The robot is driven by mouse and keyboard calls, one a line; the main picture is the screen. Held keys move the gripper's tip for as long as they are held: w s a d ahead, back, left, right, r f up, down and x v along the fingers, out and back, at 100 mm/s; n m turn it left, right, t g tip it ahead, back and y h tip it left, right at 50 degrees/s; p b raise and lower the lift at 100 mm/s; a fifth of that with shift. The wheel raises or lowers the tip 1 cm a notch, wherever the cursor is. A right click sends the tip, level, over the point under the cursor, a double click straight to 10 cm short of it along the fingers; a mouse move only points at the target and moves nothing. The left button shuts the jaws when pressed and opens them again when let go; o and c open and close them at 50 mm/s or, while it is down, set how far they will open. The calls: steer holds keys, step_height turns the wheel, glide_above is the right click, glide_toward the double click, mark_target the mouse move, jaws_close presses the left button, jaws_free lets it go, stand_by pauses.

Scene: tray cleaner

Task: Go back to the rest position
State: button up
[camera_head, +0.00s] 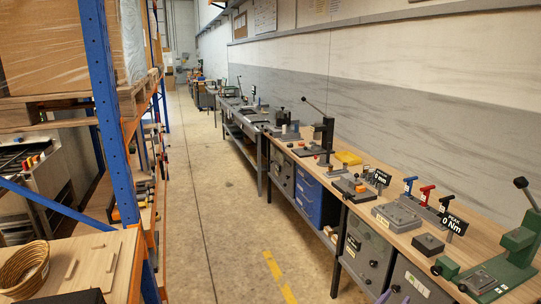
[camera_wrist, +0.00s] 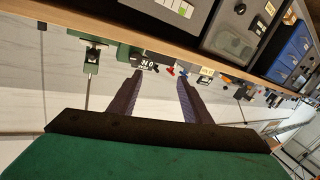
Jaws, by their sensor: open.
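My gripper (camera_wrist: 158,82) shows in the wrist view, with its two dark fingers spread apart and nothing between them. A green surface fills the bottom of that view behind the fingers. The wrist view is upside down, with the workbench (camera_wrist: 180,45) along its top and the pale wall (camera_wrist: 50,75) below it. The fingers appear in front of the wall and bench, and I cannot tell how far they are from them.
A long wooden workbench (camera_head: 465,218) with tools, presses and displays runs along the right. A green press (camera_head: 520,240) stands at its near end. A blue and orange rack (camera_head: 108,110) stands left, with a wicker basket (camera_head: 24,268) near it. The aisle floor (camera_head: 215,200) between is clear.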

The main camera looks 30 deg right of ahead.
steer(key=w+a+f+n+t+y+b, duration=0.25)
steer(key=w+a+f, duration=0.35)
steer(key=w+a, duration=0.35)
steer(key=w+a+f+n+t+y+b, duration=0.25)
steer(key=w+a+f+n+t, duration=0.2)
steer(key=w+a, duration=0.5)
steer(key=w+a+f+n+y+b, duration=0.1)
steer(key=w+a+f+n+y, duration=0.25)
steer(key=a+f, duration=0.65)
steer(key=w+a+f+n+y+b, duration=0.25)
steer(key=a+f+y, duration=0.3)
steer(key=a, duration=0.85)
steer(key=s+a+f+n+g+y+b, duration=0.15)
steer(key=s+a+f+g, duration=0.25)
steer(key=s+a+f, duration=0.4)
steer(key=s+a+f+n+g+y, duration=0.1)
steer(key=s+a+f+g+y, duration=0.25)
steer(key=a+f, duration=0.4)
steer(key=s+r+m+g+h, duration=0.1)
steer(key=s+g, duration=0.8)
steer(key=s, duration=1.1)
steer(key=shift+s+a+r+m+h, duration=0.2)
steer(key=shift+a+r+m+h, duration=0.1)
steer(key=shift+r+m, duration=0.35)
